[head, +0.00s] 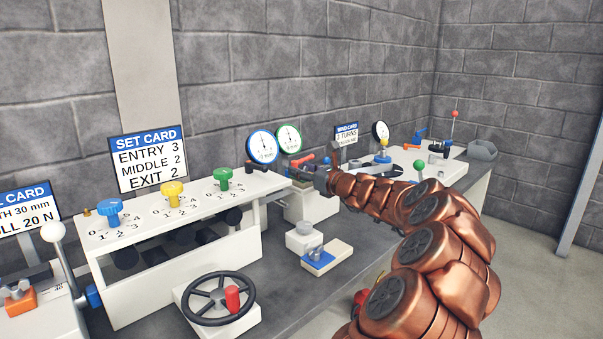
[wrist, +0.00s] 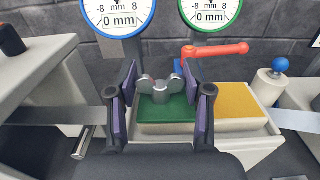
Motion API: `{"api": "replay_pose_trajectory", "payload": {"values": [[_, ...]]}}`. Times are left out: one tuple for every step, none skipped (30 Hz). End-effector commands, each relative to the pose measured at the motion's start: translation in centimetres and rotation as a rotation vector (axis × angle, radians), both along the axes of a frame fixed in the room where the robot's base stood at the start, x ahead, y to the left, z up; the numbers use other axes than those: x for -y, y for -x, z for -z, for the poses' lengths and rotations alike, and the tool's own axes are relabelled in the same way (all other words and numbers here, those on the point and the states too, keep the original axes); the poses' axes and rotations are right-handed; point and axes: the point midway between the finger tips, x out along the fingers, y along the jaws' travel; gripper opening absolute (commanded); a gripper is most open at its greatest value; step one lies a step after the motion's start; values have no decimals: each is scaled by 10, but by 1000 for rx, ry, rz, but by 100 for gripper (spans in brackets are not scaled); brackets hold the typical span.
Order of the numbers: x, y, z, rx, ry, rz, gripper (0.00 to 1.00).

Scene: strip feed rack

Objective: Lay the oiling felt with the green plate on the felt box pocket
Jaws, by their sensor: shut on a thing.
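The oiling felt's green plate (wrist: 166,112) has a grey winged knob (wrist: 161,88) on top and shows in the wrist view. My gripper (wrist: 163,100) is shut on this piece, one purple-padded finger on each side. The plate lies level over the left part of the pale felt box (wrist: 232,140). I cannot tell whether it rests in the pocket or is held just above it. A yellow surface (wrist: 247,105) is beside it on the right. In the head view my gripper (head: 322,181) is at the box (head: 311,208), and the green plate is hidden.
An orange-red lever (wrist: 215,50) is behind the box, below two dials, blue-rimmed (head: 263,147) and green-rimmed (head: 288,138). A metal strip (wrist: 50,115) runs in from the left. A blue-plated piece (head: 318,259) and a handwheel (head: 218,298) are nearer the bench front.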

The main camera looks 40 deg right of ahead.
Motion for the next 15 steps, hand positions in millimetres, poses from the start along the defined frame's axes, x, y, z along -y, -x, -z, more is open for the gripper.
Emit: {"api": "replay_pose_trajectory", "payload": {"values": [[0, 0, -1, 1, 0, 0, 10], [0, 0, -1, 1, 0, -1, 10], [-1, 0, -1, 1, 0, -1, 10], [-1, 0, -1, 1, 0, -1, 10], [-1, -1, -1, 1, 0, -1, 10], [-1, -1, -1, 1, 0, -2, 10], [-1, -1, 0, 1, 0, -2, 10], [-1, -1, 1, 1, 0, -2, 10], [-1, -1, 2, 1, -1, -2, 10], [-1, -1, 2, 1, -1, -2, 10], [-1, -1, 3, 1, -1, -2, 10], [-1, -1, 3, 1, -1, -2, 52], [-1, -1, 3, 1, -1, -2, 55], [-1, -1, 3, 1, -1, -2, 58], [-1, -1, 3, 1, -1, -2, 63]]}}
